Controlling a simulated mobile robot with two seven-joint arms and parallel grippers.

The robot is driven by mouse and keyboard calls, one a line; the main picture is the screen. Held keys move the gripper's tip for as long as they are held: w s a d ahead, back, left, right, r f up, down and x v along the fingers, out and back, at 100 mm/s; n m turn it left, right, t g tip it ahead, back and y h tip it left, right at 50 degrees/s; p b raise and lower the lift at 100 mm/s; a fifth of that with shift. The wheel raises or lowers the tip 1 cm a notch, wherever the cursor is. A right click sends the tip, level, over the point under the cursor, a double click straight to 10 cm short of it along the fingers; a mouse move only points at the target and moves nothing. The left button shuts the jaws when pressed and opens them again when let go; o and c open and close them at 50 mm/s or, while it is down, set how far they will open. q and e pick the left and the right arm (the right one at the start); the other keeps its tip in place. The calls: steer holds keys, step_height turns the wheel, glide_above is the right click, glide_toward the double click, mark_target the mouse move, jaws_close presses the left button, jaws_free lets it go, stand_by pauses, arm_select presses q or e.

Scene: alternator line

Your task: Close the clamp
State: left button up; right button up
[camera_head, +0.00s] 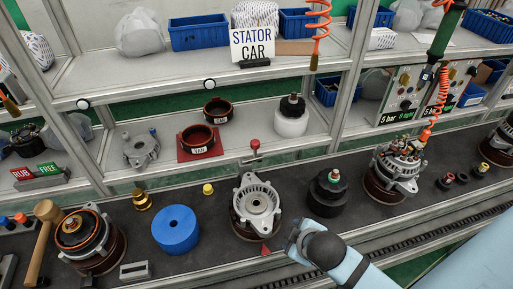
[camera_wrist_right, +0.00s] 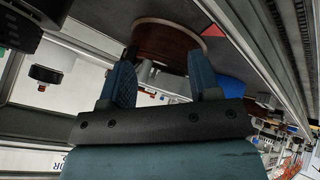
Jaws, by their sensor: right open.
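The clamp (camera_head: 253,152) has a red knob on a metal arm and stands upright just behind the silver alternator housing (camera_head: 258,203). The housing sits on a round brown fixture (camera_head: 238,227). In the right wrist view the brown fixture (camera_wrist_right: 165,42) shows upside down beyond my fingers, and I cannot make out the clamp there. My right gripper (camera_head: 293,234) is at the front right of the fixture, apart from the clamp. In the right wrist view the gripper (camera_wrist_right: 163,80) is open with nothing between its fingers. My left gripper is not in view.
A blue disc (camera_head: 175,229) lies left of the fixture and a black round stack (camera_head: 327,194) stands to its right. A red triangle (camera_head: 265,250) marks the bench front. A wooden mallet (camera_head: 41,240) lies at the far left. A shelf post (camera_head: 340,95) rises behind.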

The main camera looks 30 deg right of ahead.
steer(key=w+d+r+n+t+h, duration=0.1)
steer(key=w+d+n+t+h, duration=0.1)
steer(key=w+n, duration=0.35)
steer(key=n+t+y+b, duration=0.2)
steer(key=n+t, duration=0.6)
steer(key=n, duration=1.2)
glide_toward(256, 151)
steer(key=shift+s+d+f, duration=0.1)
steer(key=shift+s+d, duration=0.15)
steer(key=shift+s, duration=0.3)
steer(key=shift+s+d+f, duration=0.1)
steer(key=shift+s+d, duration=0.2)
steer(key=shift+s, duration=0.2)
steer(key=n, duration=0.1)
steer(key=n+y, duration=0.1)
steer(key=n, duration=0.1)
steer(key=shift+w+r+n+y, duration=0.15)
steer(key=shift+w+n+y, duration=0.1)
steer(key=shift+w+y, duration=0.1)
steer(key=w, duration=0.9)
steer(key=w+p, duration=0.1)
steer(key=w, duration=0.3)
steer(key=shift+w+a, duration=0.3)
steer(key=shift+w, duration=0.05)
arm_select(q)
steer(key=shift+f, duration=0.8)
